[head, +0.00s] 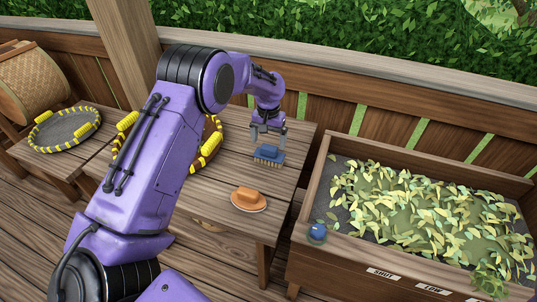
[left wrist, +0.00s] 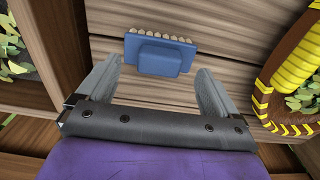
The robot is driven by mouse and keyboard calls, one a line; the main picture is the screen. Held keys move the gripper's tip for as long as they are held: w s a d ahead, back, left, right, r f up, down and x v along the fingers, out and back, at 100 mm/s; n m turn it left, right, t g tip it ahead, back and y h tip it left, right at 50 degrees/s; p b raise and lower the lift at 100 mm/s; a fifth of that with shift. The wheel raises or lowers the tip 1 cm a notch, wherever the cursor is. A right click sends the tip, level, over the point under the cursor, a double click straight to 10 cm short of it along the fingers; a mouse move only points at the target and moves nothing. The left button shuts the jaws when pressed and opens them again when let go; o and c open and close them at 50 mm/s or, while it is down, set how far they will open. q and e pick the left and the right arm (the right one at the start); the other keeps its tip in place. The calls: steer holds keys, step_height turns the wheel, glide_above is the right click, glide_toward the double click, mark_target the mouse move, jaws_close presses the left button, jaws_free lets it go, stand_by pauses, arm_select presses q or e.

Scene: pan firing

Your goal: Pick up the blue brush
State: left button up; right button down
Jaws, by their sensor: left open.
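The blue brush (head: 268,155) rests on the wooden table (head: 240,222), near its right edge. It has a raised blue grip and a row of pale bristles. My left gripper (head: 268,138) is open above the brush in the head view. In the left wrist view the blue brush (left wrist: 158,54) shows ahead of the two spread fingers of my left gripper (left wrist: 158,84), roughly centred between them and not held. I cannot tell from these views how much height separates fingers and brush. My right gripper is not in view.
An orange-brown object (head: 249,199) lies on the table in front of the brush. A wooden bin of leaves (head: 300,238) with a blue knob (head: 317,232) stands at right.

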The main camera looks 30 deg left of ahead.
mark_target(269, 147)
arm_select(q)
steer(key=f, duration=0.2)
steer(key=w+f+p, duration=0.1)
steer(key=f, duration=0.2)
steer(key=shift+w+a+f, duration=0.1)
steer(key=shift+w, duration=0.1)
steer(key=shift+s+f, duration=0.1)
steer(key=shift+s+r, duration=0.2)
steer(key=shift+s, duration=0.05)
steer(key=shift+c, duration=0.3)
steer(key=shift+w+f, duration=0.1)
steer(key=shift+w, duration=0.05)
steer(key=c, duration=1.5)
steer(key=shift+o, duration=0.2)
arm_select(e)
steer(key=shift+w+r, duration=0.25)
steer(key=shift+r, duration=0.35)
